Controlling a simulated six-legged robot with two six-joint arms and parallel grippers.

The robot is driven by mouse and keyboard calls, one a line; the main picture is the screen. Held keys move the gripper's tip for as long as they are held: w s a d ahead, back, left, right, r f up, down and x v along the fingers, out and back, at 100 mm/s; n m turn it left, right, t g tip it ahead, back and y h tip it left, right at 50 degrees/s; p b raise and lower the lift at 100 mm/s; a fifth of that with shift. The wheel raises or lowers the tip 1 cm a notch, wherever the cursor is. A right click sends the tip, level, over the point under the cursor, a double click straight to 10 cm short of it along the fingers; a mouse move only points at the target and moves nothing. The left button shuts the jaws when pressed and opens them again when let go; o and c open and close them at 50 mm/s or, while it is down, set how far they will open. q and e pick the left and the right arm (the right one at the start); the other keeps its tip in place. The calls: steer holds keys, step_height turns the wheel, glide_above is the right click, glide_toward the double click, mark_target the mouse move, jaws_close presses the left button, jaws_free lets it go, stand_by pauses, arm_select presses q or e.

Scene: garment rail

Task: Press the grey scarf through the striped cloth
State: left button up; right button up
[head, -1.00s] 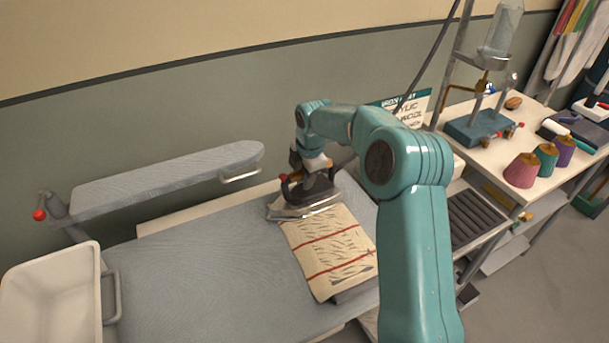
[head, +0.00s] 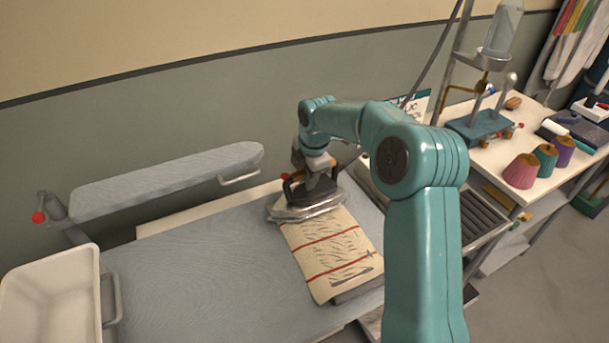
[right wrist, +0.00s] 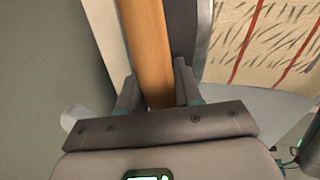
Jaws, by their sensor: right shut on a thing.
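The striped cloth (head: 330,250), cream with red stripes and dark wrinkle-like marks, lies on the grey ironing board (head: 200,270). The iron (head: 308,205) rests at the cloth's far left end, its metal sole plate seemingly on or just above the cloth. My right gripper (head: 300,178) is shut on the iron's handle; the brown handle (right wrist: 147,50) shows between the fingers in the right wrist view. A little grey fabric shows at the cloth's near edge, perhaps the grey scarf (head: 357,292); the rest is hidden under the cloth. My left gripper is not in view.
A narrow sleeve board (head: 165,180) stands behind the board, and a white bin (head: 45,300) is at the left. At the right, a table (head: 500,172) holds thread cones (head: 524,170) and a blue-based stand (head: 480,127). The board's left half is clear.

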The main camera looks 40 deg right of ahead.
steer(key=shift+s+a+r+b, duration=0.15)
steer(key=shift+s+a+b, duration=0.1)
steer(key=shift+s+b, duration=0.35)
steer(key=shift+s+a+b, duration=0.2)
steer(key=shift+s+b, duration=0.2)
steer(key=shift+s, duration=0.3)
steer(key=shift+s+a+b, duration=0.2)
steer(key=shift+s+b, duration=0.15)
steer(key=shift+s, duration=0.3)
steer(key=shift+s+a+r, duration=0.1)
steer(key=shift+s+a, duration=0.15)
steer(key=shift+s, duration=0.35)
steer(key=shift+b, duration=0.3)
steer(key=shift+f, duration=0.55)
steer(key=shift+f+b, duration=0.5)
steer(key=shift+b, duration=0.15)
steer(key=shift+f, duration=0.2)
stand_by(0.4)
